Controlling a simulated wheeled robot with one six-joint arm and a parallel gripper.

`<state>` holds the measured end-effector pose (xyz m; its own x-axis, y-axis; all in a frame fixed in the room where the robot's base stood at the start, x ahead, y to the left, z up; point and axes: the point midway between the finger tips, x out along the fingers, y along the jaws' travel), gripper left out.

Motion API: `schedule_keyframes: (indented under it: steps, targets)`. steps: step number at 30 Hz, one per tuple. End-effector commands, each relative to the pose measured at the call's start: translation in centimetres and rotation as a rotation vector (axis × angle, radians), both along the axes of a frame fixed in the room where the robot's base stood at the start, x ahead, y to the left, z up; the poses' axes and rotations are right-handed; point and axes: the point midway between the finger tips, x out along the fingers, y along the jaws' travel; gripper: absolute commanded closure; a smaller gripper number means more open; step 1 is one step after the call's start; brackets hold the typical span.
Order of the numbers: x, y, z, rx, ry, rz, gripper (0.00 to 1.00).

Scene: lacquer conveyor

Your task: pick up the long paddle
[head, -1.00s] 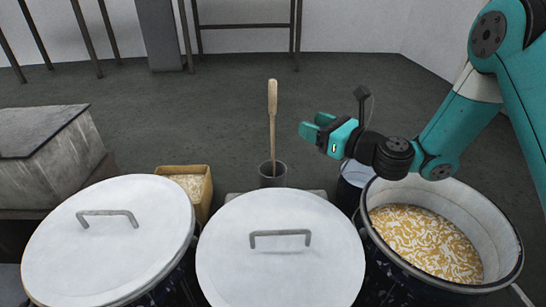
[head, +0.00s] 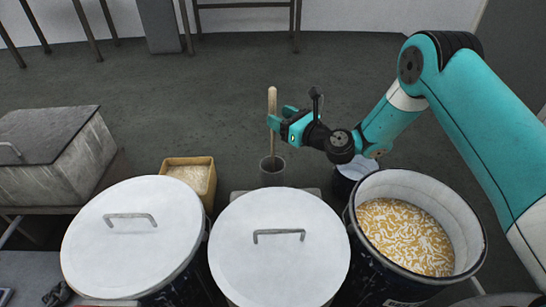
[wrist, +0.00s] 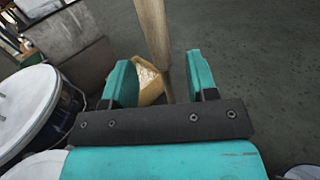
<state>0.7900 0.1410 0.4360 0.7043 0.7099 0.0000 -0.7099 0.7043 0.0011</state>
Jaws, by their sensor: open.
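The long paddle (head: 272,103) has a pale wooden shaft and stands upright in a dark grey cylindrical holder (head: 272,176) behind the middle lidded drum. My gripper (head: 280,116) is at the shaft's upper part, coming from the right. In the wrist view the paddle (wrist: 153,30) rises between the two teal fingers of my gripper (wrist: 160,78), nearer the right finger. The jaws are open, with clear space on the left of the shaft. I cannot tell whether the right finger touches it. The paddle's lower end is hidden inside the holder.
Two white-lidded drums (head: 133,255) (head: 285,270) stand in front. An open drum (head: 365,190) of orange-and-white contents stands at right. A yellow bin (head: 203,187) and a grey chest (head: 95,160) are at left.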

Motion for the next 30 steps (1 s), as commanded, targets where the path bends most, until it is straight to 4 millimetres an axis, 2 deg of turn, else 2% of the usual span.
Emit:
schedule_keyframes:
  steps: [11,20,27,30]
  targets:
    - [3.3,3.3,0.2,-0.001,-0.004,0.002,0.47]
    - [3.8,3.6,0.5,-0.001,-0.001,0.0,0.47]
    - [3.7,3.6,0.4,-0.001,-0.001,0.0,1.0]
    - [3.7,3.6,0.5,-0.001,-0.001,0.0,1.0]
